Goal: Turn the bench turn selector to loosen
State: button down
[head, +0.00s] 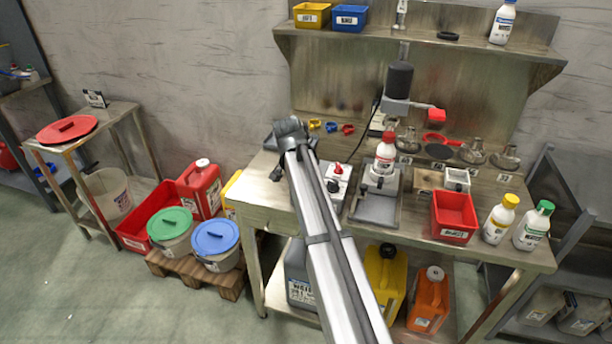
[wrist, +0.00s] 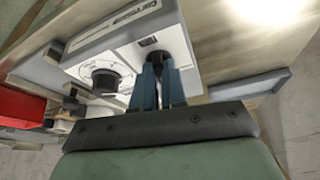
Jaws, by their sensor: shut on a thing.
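A white control box (head: 341,181) stands on the workbench, partly hidden by my arm in the head view. It carries a red knob (head: 338,168) and a black knob (head: 333,186). In the wrist view, the box (wrist: 186,45) shows a round black dial (wrist: 104,78) on a white plate and a dark turn selector (wrist: 157,58) to its right. My gripper (wrist: 158,72) has its two blue-grey fingers close together on the turn selector, which they partly cover. The selector's pointing direction and markings cannot be read. In the head view my fingertips are hidden.
A grey stand (head: 377,203) with a bottle (head: 385,152) is right of the box. A red bin (head: 454,217) and two white bottles (head: 498,219) (head: 533,226) stand farther right on the bench (head: 300,232).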

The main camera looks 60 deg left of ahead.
jog(key=shift+a+m+h, duration=0.15)
jog(key=shift+m+h, duration=0.45)
jog(key=shift+m, duration=1)
jog(key=c, duration=1.2)
grip_release()
jog(key=shift+s+r, duration=0.1)
jog(key=v, duration=1.3)
jog(key=shift+s+r, duration=0.25)
jog(key=shift+s, duration=0.05)
